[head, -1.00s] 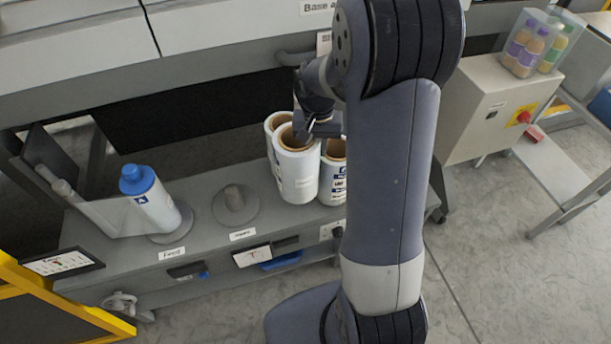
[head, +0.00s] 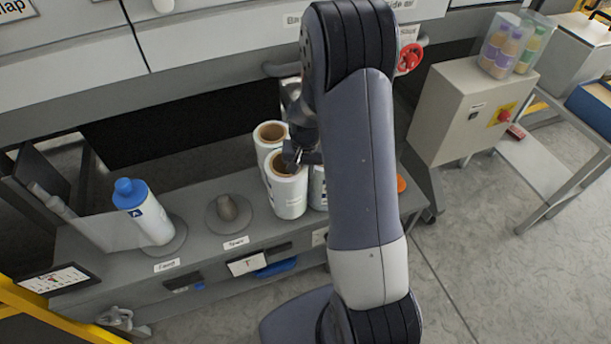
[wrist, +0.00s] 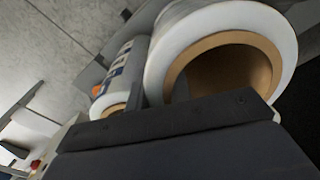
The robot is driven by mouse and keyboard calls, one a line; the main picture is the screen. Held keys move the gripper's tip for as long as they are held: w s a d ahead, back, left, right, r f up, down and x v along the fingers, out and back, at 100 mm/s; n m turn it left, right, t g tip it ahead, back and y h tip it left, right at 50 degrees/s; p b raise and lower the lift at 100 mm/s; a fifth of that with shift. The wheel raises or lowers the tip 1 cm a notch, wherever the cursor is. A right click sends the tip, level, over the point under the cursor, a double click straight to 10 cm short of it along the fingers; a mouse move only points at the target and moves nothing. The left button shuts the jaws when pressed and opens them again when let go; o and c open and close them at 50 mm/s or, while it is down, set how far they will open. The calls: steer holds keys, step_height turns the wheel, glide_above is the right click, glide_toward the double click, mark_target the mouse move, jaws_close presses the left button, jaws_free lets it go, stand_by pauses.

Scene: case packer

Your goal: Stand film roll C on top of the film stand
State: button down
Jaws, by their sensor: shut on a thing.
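Several white film rolls with brown cores stand grouped on the grey bench. My gripper (head: 298,158) is at the top of the front roll (head: 289,192) and is shut on it, at its upper rim. In the wrist view this roll (wrist: 180,55) shows its open core close beyond the dark jaw. Its letter cannot be read, so I cannot tell whether it is roll C. A second roll (head: 262,150) stands behind, and a third (head: 318,190) is partly hidden by my arm. A grey round stand with a short peg (head: 228,207) is left of the rolls, empty.
A grey machine front (head: 200,60) overhangs the bench's back. A control box (head: 470,115) stands at right. Bench between the peg stand and the rolls is clear.

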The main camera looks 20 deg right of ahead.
mark_target(305, 180)
steer(key=c, duration=1.6)
jaws_free()
steer(key=f, duration=0.1)
steer(key=s+f, duration=0.1)
steer(key=f, duration=0.1)
steer(key=shift+s+a, duration=0.2)
steer(key=shift+s, duration=0.1)
steer(key=shift+o, duration=0.2)
steer(key=shift+w, duration=0.1)
steer(key=shift+g, duration=0.3)
steer(key=r, duration=0.1)
steer(key=w+r, duration=0.1)
steer(key=r+b, duration=0.1)
steer(key=r, duration=0.1)
steer(key=shift+w+d, duration=0.25)
step_height(305, 180, up, 8)
steer(key=shift+s+r, duration=0.1)
